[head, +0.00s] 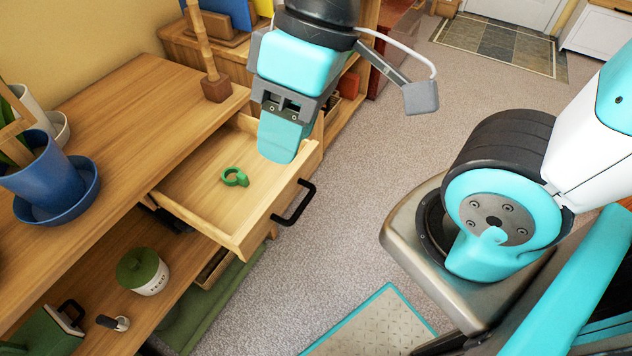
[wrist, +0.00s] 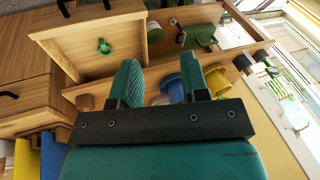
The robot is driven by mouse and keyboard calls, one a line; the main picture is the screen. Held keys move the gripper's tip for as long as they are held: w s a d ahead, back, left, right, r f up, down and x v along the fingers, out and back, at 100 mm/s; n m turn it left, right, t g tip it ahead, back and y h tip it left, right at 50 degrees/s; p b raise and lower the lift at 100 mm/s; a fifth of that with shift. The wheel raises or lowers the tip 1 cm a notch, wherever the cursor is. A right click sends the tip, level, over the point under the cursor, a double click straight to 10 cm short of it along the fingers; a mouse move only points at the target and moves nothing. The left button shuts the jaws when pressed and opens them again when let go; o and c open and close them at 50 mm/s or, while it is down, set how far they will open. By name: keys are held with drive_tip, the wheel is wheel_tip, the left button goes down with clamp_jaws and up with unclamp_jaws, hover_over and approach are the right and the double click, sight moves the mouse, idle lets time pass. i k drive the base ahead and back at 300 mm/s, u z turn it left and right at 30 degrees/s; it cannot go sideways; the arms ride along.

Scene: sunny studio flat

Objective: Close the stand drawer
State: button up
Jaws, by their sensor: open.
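The stand drawer (head: 200,205) is pulled open from the wooden stand (head: 130,110), with a black bar handle (head: 294,203) on its front. A small green ring-shaped item (head: 235,177) lies inside. The wrist view shows the drawer (wrist: 75,50) at upper left, its handle partly cut off by the top edge, and the green item (wrist: 103,46) in it. My gripper (head: 279,140) appears over the drawer's far end in the head view, apart from the handle. In the wrist view its teal fingers (wrist: 160,68) are spread with nothing between them.
A blue plant pot (head: 45,175) and a bamboo-like wooden piece (head: 215,85) stand on the stand top. A green-lidded jar (head: 143,270) is on the shelf below. Carpeted floor (head: 340,220) in front of the drawer is clear.

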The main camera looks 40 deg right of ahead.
sight(238, 217)
drive_tip(key=k, duration=1.1)
drive_tip(key=z, duration=0.75)
drive_tip(key=i, duration=0.5)
drive_tip(key=u, duration=0.4)
